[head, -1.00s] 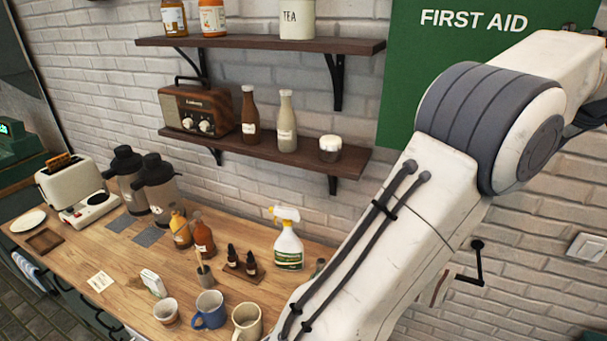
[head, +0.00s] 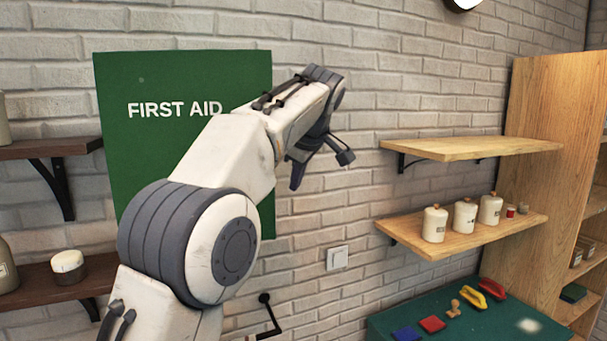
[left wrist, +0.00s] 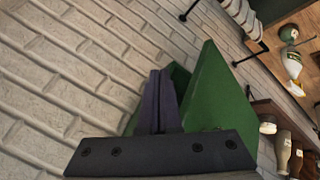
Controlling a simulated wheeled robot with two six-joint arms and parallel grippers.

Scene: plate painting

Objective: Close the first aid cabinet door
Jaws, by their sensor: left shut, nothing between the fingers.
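The green FIRST AID cabinet (head: 125,150) is on the brick wall, left of centre in the head view. My left arm covers its lower right part. In the left wrist view its green panel (left wrist: 208,90) slants beside the fingers, with a darker green surface behind; I cannot tell how far the door stands open. My left gripper (head: 296,182) is just right of the cabinet in the head view, pointing down. Its dark fingers (left wrist: 160,80) are together and empty in the left wrist view, overlapping the green; contact cannot be told. My right gripper is not in view.
Dark shelves (head: 50,149) hang left of the cabinet. A light switch (head: 337,258) and light wooden shelves (head: 470,148) with white canisters (head: 464,216) are to the right. A green work surface (head: 480,323) stands at lower right. The wall between gripper and shelves is clear.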

